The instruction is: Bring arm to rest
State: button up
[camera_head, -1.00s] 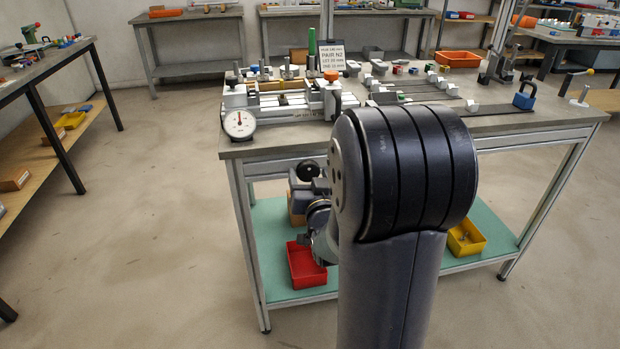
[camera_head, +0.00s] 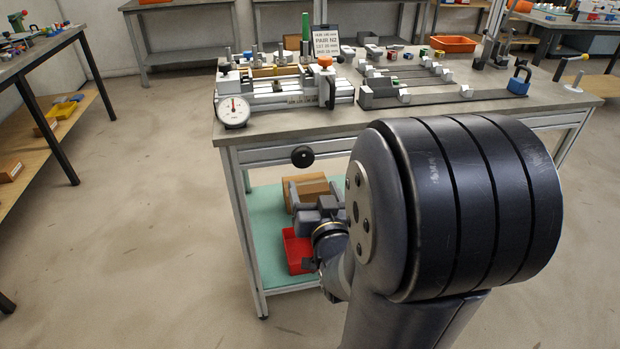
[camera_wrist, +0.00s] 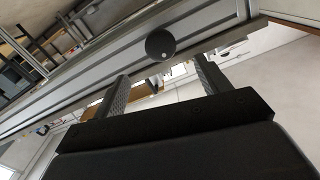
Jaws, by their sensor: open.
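My gripper (camera_head: 306,191) is low in front of the workbench's near left side, below the tabletop level, in the head view. Its two fingers are apart with nothing between them. In the wrist view the open fingers (camera_wrist: 160,88) point toward the bench's metal frame and a round black knob (camera_wrist: 160,43). The same knob (camera_head: 302,156) shows in the head view just under the bench edge, above the gripper. My own large dark arm joint fills the lower right of the head view and hides part of the bench and shelf.
The workbench top (camera_head: 262,130) carries a jig fixture (camera_head: 285,88), a dial gauge (camera_head: 233,111), a sign (camera_head: 326,40) and a blue padlock (camera_head: 518,82). Its green lower shelf (camera_head: 262,215) holds a red bin (camera_head: 296,250) and a cardboard box (camera_head: 308,187). The floor at left is clear.

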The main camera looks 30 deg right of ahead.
aim_at(304, 162)
jog(key=shift+s+a, duration=0.15)
jog(key=shift+s, duration=0.3)
jog(key=x, duration=1)
jog(key=shift+w+f, duration=0.1)
jog(key=shift+w, duration=0.4)
jog(key=shift+s+n+p, duration=0.1)
jog(key=shift+n+p, duration=0.2)
jog(key=shift+p, duration=0.25)
jog(key=shift+f+b, duration=0.15)
jog(key=shift+b, duration=0.45)
